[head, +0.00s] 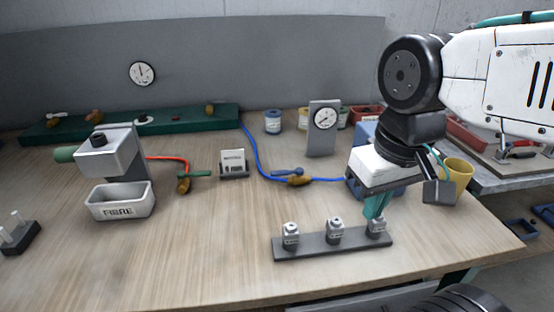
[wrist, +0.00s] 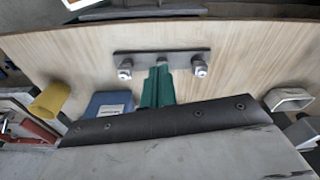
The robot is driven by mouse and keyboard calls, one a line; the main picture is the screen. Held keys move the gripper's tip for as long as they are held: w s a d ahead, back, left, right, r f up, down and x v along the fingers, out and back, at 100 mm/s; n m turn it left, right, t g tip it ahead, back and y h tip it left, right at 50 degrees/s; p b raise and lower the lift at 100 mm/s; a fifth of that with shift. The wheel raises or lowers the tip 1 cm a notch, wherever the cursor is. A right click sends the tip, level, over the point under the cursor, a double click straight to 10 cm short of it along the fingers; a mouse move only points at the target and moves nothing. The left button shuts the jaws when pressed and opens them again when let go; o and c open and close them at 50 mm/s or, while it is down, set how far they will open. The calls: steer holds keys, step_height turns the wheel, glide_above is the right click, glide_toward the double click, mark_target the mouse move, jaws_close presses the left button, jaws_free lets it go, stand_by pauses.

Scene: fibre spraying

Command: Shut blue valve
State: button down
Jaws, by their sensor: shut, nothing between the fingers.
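The blue valve (head: 298,180) lies on the table near the middle in the head view. It has a brass-coloured body on the blue hose (head: 256,160) and a blue handle (head: 286,172) that looks roughly in line with the hose. My gripper (head: 375,212) is shut and empty, with teal fingers pointing down. It is to the right of the valve and nearer the front, over or just behind the right end of a small rack; contact cannot be told. In the wrist view my gripper (wrist: 158,90) shows before the rack, and the blue valve does not show.
The dark rack (head: 310,248) holds three small capped pieces. A gauge stand (head: 322,145) rises behind the valve. A blue box (head: 364,190) and yellow cup (head: 459,172) stand by my arm. A green-handled valve (head: 184,185) on a red hose and the FIBRE tray (head: 120,202) are left.

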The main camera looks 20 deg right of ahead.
steer(key=w+r+m+g, duration=0.1)
steer(key=w+r, duration=0.2)
steer(key=w, duration=0.9)
steer(key=w+r+g, duration=0.1)
steer(key=w+r, duration=0.1)
steer(key=w, duration=0.9)
steer(key=w+f+g, duration=0.1)
steer(key=w+f, duration=0.4)
steer(key=w, duration=0.5)
steer(key=w+a+f+m+g, duration=0.1)
steer(key=w+f, duration=0.4)
steer(key=w, duration=0.5)
steer(key=shift+w+a+y, duration=0.2)
steer(key=shift+a+y, duration=0.1)
steer(key=shift+f, duration=0.15)
